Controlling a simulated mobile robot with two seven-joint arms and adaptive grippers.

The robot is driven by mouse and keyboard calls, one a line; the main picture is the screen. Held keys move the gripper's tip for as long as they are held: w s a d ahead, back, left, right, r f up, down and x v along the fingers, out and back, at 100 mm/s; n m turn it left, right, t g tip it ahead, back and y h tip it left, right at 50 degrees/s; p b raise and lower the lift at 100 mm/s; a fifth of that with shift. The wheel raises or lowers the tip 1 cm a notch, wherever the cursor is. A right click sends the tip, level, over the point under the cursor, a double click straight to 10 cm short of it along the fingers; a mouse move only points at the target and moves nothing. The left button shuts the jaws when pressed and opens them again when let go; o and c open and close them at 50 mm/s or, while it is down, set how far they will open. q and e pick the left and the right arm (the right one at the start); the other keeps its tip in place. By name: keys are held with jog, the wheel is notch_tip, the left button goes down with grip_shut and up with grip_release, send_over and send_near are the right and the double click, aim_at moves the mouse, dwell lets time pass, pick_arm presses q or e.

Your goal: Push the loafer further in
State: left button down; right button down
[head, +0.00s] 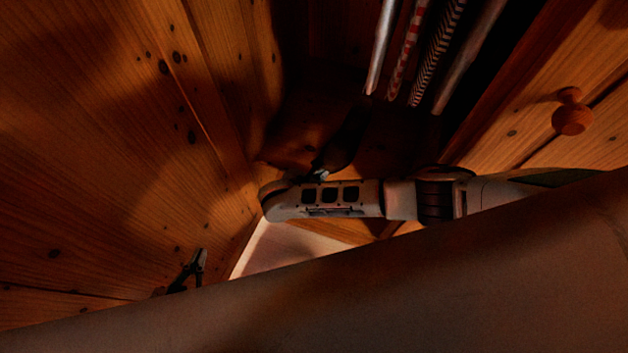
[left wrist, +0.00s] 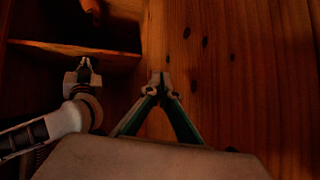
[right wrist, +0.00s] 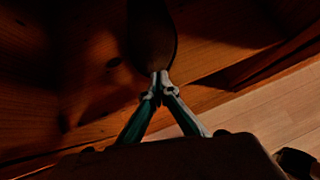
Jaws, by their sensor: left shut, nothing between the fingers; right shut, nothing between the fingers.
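The loafer (head: 342,145) is a dark, long shoe on the wooden floor of the closet, below the hanging clothes. It also shows in the right wrist view (right wrist: 152,35), reaching away from my fingertips. My right gripper (head: 320,174) is shut and empty. Its tips (right wrist: 160,75) are at the near end of the loafer and appear to touch it. My left gripper (head: 201,252) is shut and empty, away from the loafer, beside the wooden panel at the left. In the left wrist view its tips (left wrist: 161,78) point along that panel.
Several hanging garments (head: 420,60) are above and behind the loafer. A wooden panel (head: 110,120) stands at the left, and a drawer front with a round knob (head: 572,118) at the right. A pale floor (head: 285,248) shows below. My own arm blocks the lower part of the head view.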

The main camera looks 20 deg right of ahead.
jog(key=shift+w+d, duration=0.2)
